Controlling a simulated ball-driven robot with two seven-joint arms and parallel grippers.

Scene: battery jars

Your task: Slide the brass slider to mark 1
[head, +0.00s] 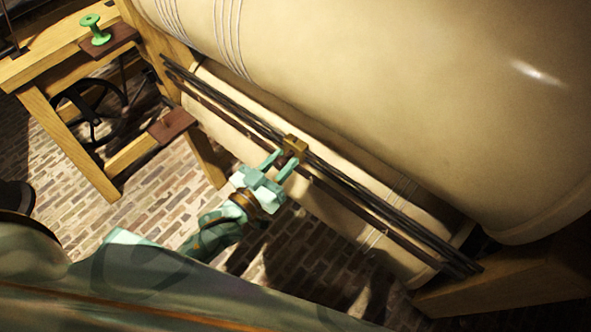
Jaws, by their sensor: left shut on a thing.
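The brass slider (295,145) is a small gold-coloured block on a set of dark parallel rods (235,115). The rods run from upper left to lower right, and the slider sits a little left of their middle. My left gripper (285,161) comes in from the lower left. Its two pale green fingers are shut on a dark brown knob on the near side of the slider. I cannot make out any numbered mark along the rods. My right gripper does not show.
A large cream cylinder (400,70) hangs over the rods at the upper right, with a smaller cream cylinder (330,205) below them. A wooden frame (70,150) stands at the left, with a green spool (95,30) on it. Brick floor lies below.

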